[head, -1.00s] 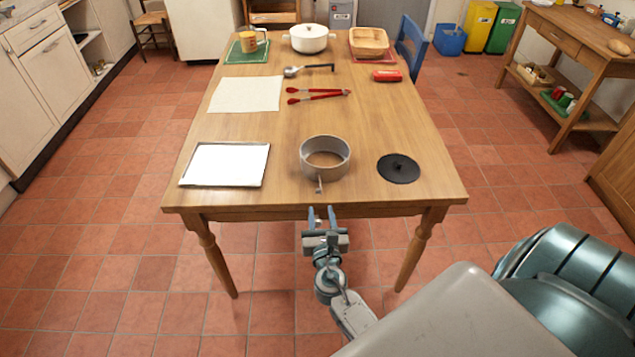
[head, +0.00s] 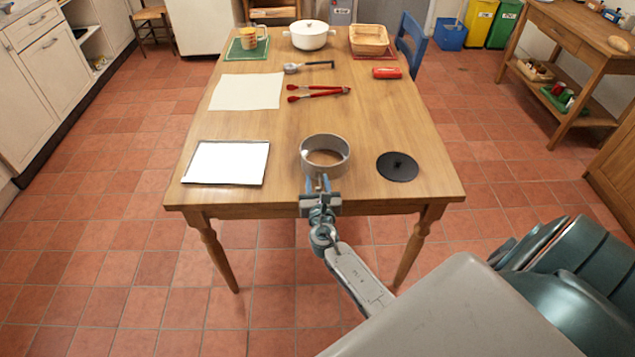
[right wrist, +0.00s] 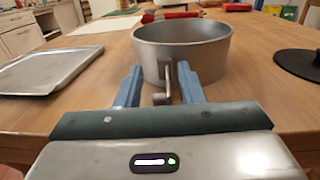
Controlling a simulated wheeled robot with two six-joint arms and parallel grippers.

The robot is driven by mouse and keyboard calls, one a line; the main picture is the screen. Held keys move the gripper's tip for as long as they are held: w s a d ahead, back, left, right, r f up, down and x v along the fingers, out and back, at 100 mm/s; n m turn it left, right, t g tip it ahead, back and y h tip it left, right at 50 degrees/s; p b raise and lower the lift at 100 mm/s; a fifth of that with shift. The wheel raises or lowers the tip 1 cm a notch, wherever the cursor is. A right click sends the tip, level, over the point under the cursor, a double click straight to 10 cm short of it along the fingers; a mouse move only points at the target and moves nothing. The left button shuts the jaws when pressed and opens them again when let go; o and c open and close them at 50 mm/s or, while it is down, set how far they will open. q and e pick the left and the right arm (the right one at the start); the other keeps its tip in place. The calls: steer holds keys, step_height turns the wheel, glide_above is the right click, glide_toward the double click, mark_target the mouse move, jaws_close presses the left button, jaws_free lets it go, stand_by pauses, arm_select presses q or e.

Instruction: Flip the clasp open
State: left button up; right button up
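A grey metal ring (head: 325,143), like a springform pan side, stands on the wooden table near its front edge; it also shows in the right wrist view (right wrist: 182,52). Its clasp (right wrist: 163,88) hangs on the near side, facing me. In the head view the clasp is mostly hidden by my gripper. My right gripper (head: 317,183) is open, its two blue fingers (right wrist: 155,85) on either side of the clasp with gaps between. My left gripper is not in view.
A flat silver tray (head: 227,163) lies left of the ring, and a black disc (head: 398,167) lies to its right. Red tongs (head: 318,92), a white cloth (head: 247,91) and a red object (head: 386,73) lie farther back.

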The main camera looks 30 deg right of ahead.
steer(key=shift+c, duration=0.2)
jaws_close()
steer(key=m+g+h, duration=0.1)
steer(key=m+g+h+b, duration=0.1)
steer(key=w+m+h, duration=0.1)
steer(key=h, duration=0.1)
steer(key=shift+a+f+g, duration=0.1)
steer(key=shift+a+g, duration=0.3)
steer(key=shift+w+a+m+g+h+b, duration=0.15)
steer(key=shift+m+g+h+b, duration=0.5)
steer(key=shift+m+g+h, duration=0.5)
steer(key=shift+o, duration=0.2)
jaws_free()
